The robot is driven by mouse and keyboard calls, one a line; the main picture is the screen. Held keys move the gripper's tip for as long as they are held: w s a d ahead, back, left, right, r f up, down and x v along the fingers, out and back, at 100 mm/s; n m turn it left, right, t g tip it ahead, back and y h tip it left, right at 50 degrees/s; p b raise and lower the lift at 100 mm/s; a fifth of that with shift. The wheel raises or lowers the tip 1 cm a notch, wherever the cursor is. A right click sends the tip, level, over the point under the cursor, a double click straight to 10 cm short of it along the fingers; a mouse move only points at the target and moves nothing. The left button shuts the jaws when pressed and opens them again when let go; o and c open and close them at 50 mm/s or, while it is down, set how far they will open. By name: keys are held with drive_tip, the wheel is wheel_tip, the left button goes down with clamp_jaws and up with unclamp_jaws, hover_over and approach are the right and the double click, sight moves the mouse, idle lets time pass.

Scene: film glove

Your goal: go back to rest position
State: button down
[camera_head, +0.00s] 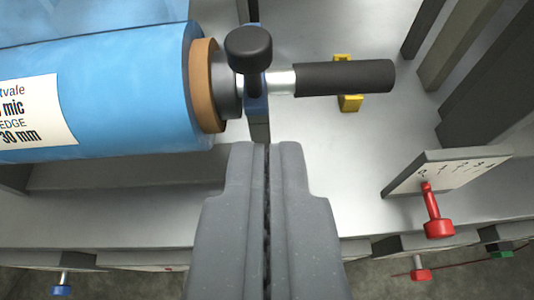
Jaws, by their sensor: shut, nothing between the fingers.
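My gripper (267,148) shows at the bottom centre of the head camera view, pointing away from the camera. Its two grey fingers are together with nothing between them. Its tips appear just below a blue film roll's core end and black handle (345,77), apart from them as far as I can see. The rest of my arm is out of view.
The blue film roll (125,90) with a white label fills the upper left. A black knob (249,49) stands at its end. A yellow block (351,103) is behind the handle. A red lever (434,210) with a numbered plate (450,167) is at right. Bare metal lies between.

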wheel_tip(320, 180, up, 26)
drive_tip(key=t, duration=0.2)
drive_tip(key=s+r, duration=0.5)
drive_tip(key=r, duration=0.4)
drive_tip(key=s+r+n, duration=0.1)
drive_tip(key=s+r, duration=0.4)
drive_tip(key=r, duration=0.4)
drive_tip(key=shift+a+r+t, duration=0.25)
drive_tip(key=shift+a+t, duration=0.15)
